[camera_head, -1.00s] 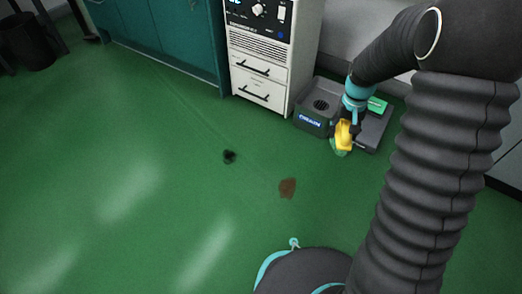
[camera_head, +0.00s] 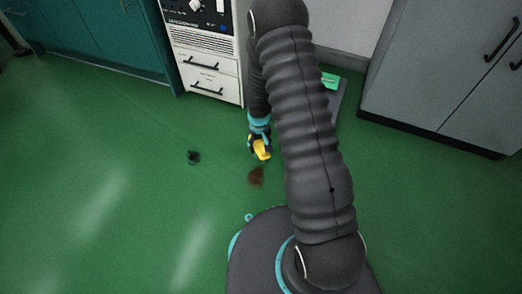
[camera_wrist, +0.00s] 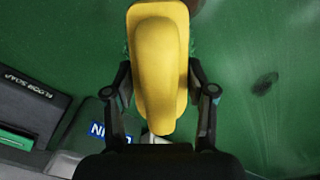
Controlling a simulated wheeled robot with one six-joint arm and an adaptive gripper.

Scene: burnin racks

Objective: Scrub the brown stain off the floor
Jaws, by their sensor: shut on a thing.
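The brown stain (camera_head: 257,177) lies on the green floor in front of my base in the head view. A brownish patch shows at the top edge of the wrist view (camera_wrist: 194,5). My gripper (camera_head: 258,140) is shut on a yellow brush-like tool (camera_head: 262,150), just behind the stain in the head view. In the wrist view the yellow tool (camera_wrist: 160,65) sits between both fingers of my gripper (camera_wrist: 162,100). Its underside is hidden, and I cannot tell whether it touches the floor.
A separate dark spot (camera_head: 193,157) lies left of the stain. A dark station (camera_wrist: 35,100) marked "FLOOR SOAP" is mostly hidden behind my arm in the head view. A white drawer unit (camera_head: 208,75), teal cabinets (camera_head: 105,35) and a grey cabinet (camera_head: 440,75) line the back. Floor at left is clear.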

